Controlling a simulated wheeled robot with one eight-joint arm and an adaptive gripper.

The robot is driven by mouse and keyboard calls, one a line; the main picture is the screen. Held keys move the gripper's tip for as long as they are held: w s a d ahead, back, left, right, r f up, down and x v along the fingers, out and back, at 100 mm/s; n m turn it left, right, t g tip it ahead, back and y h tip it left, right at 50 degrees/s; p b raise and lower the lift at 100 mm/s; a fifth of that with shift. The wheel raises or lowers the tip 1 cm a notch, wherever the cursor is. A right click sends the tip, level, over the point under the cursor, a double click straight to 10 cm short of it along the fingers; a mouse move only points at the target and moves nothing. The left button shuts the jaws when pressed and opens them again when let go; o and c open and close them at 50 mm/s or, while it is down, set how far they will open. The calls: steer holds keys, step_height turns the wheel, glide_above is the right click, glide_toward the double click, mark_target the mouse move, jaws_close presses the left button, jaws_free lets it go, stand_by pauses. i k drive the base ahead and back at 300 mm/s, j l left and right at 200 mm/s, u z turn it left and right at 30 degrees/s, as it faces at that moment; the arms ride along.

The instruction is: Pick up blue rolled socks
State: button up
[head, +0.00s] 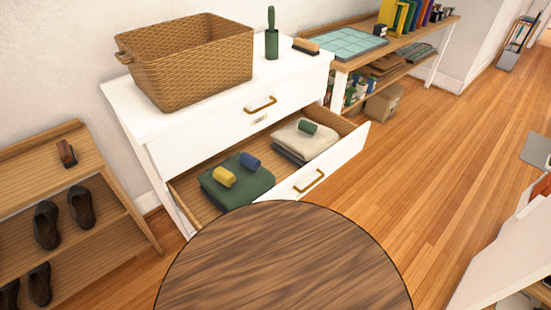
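The blue rolled socks (250,162) lie on a folded dark green garment (238,188) in the open lower drawer (340,150) of a white dresser (165,145). A yellow roll (224,177) lies close to their left on the same garment. A green roll (307,127) lies on a folded beige garment (290,138) in the right part of the drawer. My gripper is not in view.
A round dark wooden top (285,265) stands in front of the drawer. A wicker basket (190,65) is on the dresser. A shoe rack (75,200) is at left, a low shelf (440,32) at back right. Wooden floor (440,160) is clear right of the drawer.

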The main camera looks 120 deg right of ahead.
mark_target(253, 163)
steer(key=z, duration=1)
steer(key=k+z, duration=0.1)
steer(key=z, duration=1.4)
steer(key=l+z, duration=0.1)
steer(key=z, duration=0.4)
steer(key=k+z, duration=0.1)
steer(key=z, duration=0.4)
steer(key=l+z, duration=0.1)
steer(key=z, duration=0.4)
